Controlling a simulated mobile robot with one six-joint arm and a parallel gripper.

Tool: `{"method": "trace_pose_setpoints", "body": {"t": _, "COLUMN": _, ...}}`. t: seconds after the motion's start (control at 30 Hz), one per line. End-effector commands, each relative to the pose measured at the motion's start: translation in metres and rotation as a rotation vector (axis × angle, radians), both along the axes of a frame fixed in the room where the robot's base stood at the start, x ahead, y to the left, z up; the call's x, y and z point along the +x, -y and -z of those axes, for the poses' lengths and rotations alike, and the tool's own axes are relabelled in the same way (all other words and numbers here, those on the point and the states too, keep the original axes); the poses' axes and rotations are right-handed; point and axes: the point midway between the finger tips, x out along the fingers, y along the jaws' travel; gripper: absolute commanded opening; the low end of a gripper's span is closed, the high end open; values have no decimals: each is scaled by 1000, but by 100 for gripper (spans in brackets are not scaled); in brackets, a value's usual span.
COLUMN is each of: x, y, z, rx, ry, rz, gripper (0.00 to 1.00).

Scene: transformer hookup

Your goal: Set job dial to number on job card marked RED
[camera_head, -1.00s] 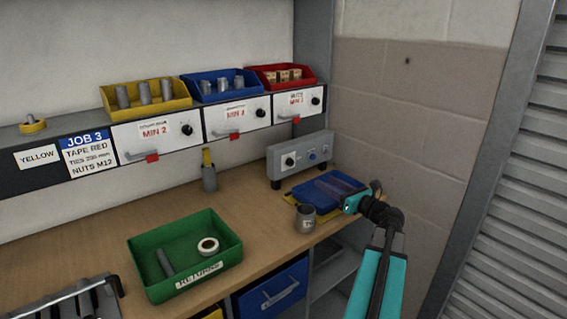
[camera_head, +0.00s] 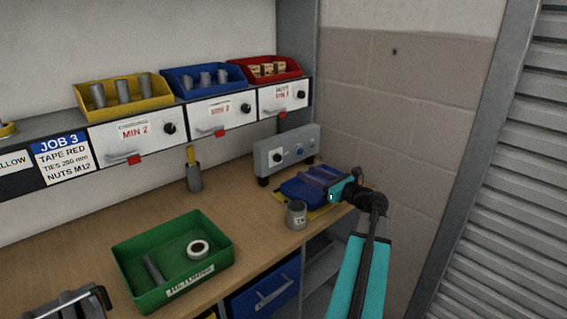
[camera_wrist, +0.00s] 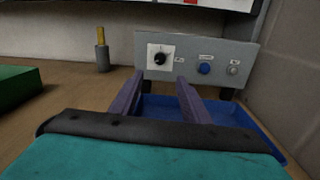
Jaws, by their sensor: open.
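The grey control box (camera_head: 300,145) stands at the back of the bench, near the corner. Its job dial (camera_head: 277,157) is a black knob on a white plate, and it also shows in the wrist view (camera_wrist: 160,57); its pointer setting is too small to read. The job card (camera_head: 64,158) on the shelf front reads JOB 3, TAPE RED, TIES 200 mm, NUTS M12. My gripper (camera_head: 312,178) is open and empty, in front of the box and above the blue tray. In the wrist view its two purple fingers (camera_wrist: 160,78) are apart, below the dial and not touching it.
A blue button (camera_wrist: 204,68) and a grey knob (camera_wrist: 234,70) sit right of the dial. The blue tray (camera_wrist: 250,122) lies below my fingers.

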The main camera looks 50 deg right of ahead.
Motion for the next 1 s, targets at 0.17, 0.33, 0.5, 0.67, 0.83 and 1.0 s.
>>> {"method": "trace_pose_setpoints", "body": {"t": 0.17, "x": 20, "y": 0, "z": -1, "rx": 1, "ry": 0, "rz": -2, "gripper": 42}}
{"method": "trace_pose_setpoints", "body": {"t": 0.33, "x": 45, "y": 1, "z": -1, "rx": 0, "ry": 0, "rz": -3, "gripper": 42}}
{"method": "trace_pose_setpoints", "body": {"t": 0.5, "x": 69, "y": 1, "z": -1, "rx": 0, "ry": 0, "rz": -3, "gripper": 42}}
{"method": "trace_pose_setpoints", "body": {"t": 0.67, "x": 92, "y": 1, "z": -1, "rx": 0, "ry": 0, "rz": -3, "gripper": 42}}
{"method": "trace_pose_setpoints", "body": {"t": 0.83, "x": 114, "y": 1, "z": -1, "rx": 1, "ry": -1, "rz": -3, "gripper": 42}}
{"method": "trace_pose_setpoints", "body": {"t": 1.0, "x": 126, "y": 1, "z": 0, "rx": 1, "ry": 0, "rz": -2, "gripper": 42}}
